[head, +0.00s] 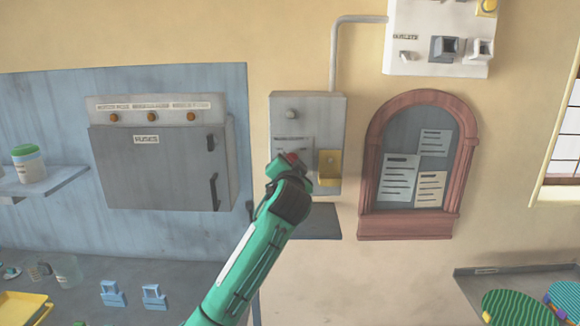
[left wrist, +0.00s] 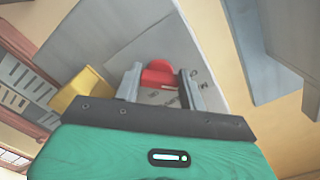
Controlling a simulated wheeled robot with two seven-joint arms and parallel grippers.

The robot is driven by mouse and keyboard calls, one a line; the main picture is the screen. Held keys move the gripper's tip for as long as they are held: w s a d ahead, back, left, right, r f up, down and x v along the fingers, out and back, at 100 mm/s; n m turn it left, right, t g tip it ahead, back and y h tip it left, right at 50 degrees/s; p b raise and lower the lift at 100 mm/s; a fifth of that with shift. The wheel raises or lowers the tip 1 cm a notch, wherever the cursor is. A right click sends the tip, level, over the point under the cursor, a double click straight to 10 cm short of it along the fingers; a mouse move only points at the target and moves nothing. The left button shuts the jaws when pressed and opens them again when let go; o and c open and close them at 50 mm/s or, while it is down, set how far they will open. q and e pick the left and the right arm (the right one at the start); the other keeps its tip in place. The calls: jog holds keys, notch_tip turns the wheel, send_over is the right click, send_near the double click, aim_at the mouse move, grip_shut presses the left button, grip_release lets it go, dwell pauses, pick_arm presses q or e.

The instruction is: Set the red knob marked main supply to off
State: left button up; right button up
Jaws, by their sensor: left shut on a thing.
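The red knob (left wrist: 160,76) sits on a pale plate on the grey supply box (head: 335,110). In the head view only a bit of the red knob (head: 291,157) shows past my gripper. My left gripper (left wrist: 163,84) is shut on the red knob, with one finger on each side of it. It also shows in the head view (head: 285,162), at the end of my green arm. The small lettering around the knob is partly hidden and too small to read. My right gripper is not in view.
A yellow part (head: 329,166) sticks out of the box just right of the knob. A grey fuse cabinet (head: 165,175) hangs to the left, and a notice board (head: 415,150) in a reddish arched frame to the right. A small shelf (head: 318,222) lies below.

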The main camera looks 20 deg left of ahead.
pick_arm(q)
jog(key=o, duration=1)
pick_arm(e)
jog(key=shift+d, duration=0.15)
pick_arm(q)
jog(key=shift+s+d, duration=0.1)
jog(key=b+v, duration=0.2)
jog(key=v, duration=1.1)
jog(key=shift+s+d+b, duration=0.1)
jog(key=shift+s+b, duration=0.15)
jog(key=shift+b, duration=0.15)
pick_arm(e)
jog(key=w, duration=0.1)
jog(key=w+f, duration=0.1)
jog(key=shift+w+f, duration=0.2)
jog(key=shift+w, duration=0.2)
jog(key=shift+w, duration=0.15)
